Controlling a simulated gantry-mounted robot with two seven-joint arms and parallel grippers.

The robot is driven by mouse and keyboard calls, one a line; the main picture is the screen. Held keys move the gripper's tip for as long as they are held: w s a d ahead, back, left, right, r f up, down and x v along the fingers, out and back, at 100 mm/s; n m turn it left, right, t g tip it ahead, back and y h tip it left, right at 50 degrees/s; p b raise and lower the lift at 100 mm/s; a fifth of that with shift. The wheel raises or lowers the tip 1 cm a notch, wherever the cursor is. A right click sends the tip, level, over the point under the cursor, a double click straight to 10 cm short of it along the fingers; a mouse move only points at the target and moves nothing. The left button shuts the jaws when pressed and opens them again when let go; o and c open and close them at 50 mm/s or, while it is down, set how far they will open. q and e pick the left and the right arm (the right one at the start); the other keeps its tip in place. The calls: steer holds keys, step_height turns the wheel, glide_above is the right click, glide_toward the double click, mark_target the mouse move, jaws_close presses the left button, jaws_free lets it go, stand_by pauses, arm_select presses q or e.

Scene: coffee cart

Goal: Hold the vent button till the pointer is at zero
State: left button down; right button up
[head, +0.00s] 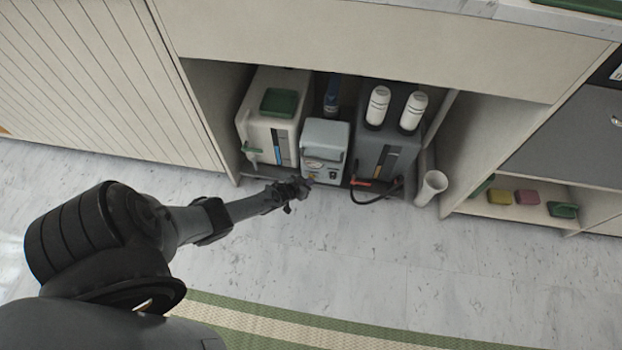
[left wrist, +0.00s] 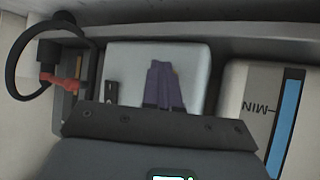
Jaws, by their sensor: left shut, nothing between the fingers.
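A small grey box (head: 324,135) stands between two tanks in the cart's lower bay. Its front has small fittings, too small to read in the head view. My left gripper (head: 305,187) is shut and empty at the lower front of this box. In the left wrist view, its purple fingers (left wrist: 164,86) lie together before the box's pale face (left wrist: 132,65). Whether they touch it I cannot tell. A dark fitting (left wrist: 111,93) shows beside them. I cannot make out the vent button or the gauge pointer. My right gripper is not in view.
A white tank (head: 262,138) stands left of the box, and a dark grey tank (head: 372,155) stands right. A red handle (head: 361,183) and black hose (head: 372,199) are close by on the right. A white tube (head: 432,187) stands further right. The floor in front is clear.

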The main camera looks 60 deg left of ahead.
arm_select(q)
steer(key=shift+r, duration=0.1)
stand_by(0.3)
steer(key=shift+s+d+p, duration=0.55)
steer(key=shift+d, duration=0.1)
